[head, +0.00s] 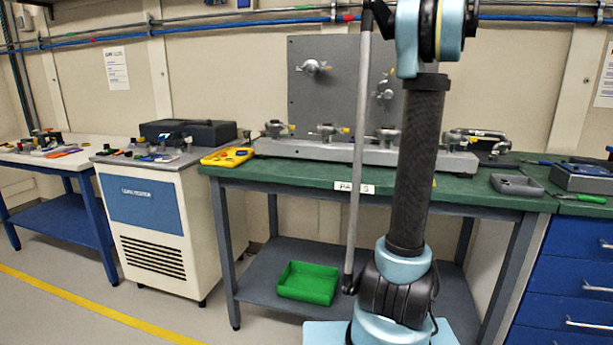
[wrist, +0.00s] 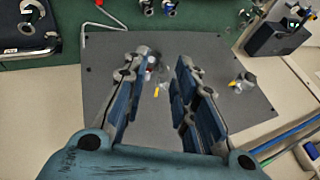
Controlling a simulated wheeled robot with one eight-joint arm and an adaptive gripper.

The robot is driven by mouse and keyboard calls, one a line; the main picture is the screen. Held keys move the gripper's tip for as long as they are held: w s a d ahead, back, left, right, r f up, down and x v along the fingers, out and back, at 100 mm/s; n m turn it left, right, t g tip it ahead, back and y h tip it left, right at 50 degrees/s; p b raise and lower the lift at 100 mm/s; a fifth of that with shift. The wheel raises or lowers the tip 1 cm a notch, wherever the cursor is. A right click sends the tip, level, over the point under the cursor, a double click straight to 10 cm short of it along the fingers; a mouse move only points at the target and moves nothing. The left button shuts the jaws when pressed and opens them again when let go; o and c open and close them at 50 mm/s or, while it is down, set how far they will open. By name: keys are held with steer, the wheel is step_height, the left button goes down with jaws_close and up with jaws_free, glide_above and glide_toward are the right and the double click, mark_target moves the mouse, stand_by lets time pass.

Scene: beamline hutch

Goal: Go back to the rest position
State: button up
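My gripper (wrist: 156,78) is open in the wrist view, its two blue-padded fingers apart with nothing held between them. Past the fingers is the grey upright panel (wrist: 110,90), with a valve (wrist: 148,68) showing partly behind the left finger and another valve (wrist: 242,83) to the right. My arm (head: 418,170) stands upright in front of the green bench in the head view. My gripper is out of that view, above its top edge.
The leak tester (head: 150,205) stands left; blue drawers (head: 570,255) are right.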

steer(key=s+a+f+n+g, duration=0.1)
steer(key=s+a+f, duration=0.4)
steer(key=f, duration=0.4)
steer(key=s+a+f+g+h, duration=0.1)
steer(key=s+a+f, duration=0.35)
steer(key=f, duration=0.45)
steer(key=s+a+f+n, duration=0.1)
steer(key=s+a+f, duration=0.35)
steer(key=f, duration=0.35)
steer(key=s+a+f, duration=0.1)
steer(key=s+f, duration=0.6)
steer(key=f, duration=0.4)
steer(key=s+a+f+n+g+h, duration=0.1)
steer(key=s+f, duration=0.6)
steer(key=f, duration=0.4)
steer(key=s+a+f+n+h, duration=0.1)
steer(key=s+f, duration=0.6)
steer(key=f, duration=0.5)
steer(key=shift+s+a, duration=0.25)
steer(key=shift+a, duration=0.15)
steer(key=shift+w+f, duration=0.25)
steer(key=shift+w, duration=0.2)
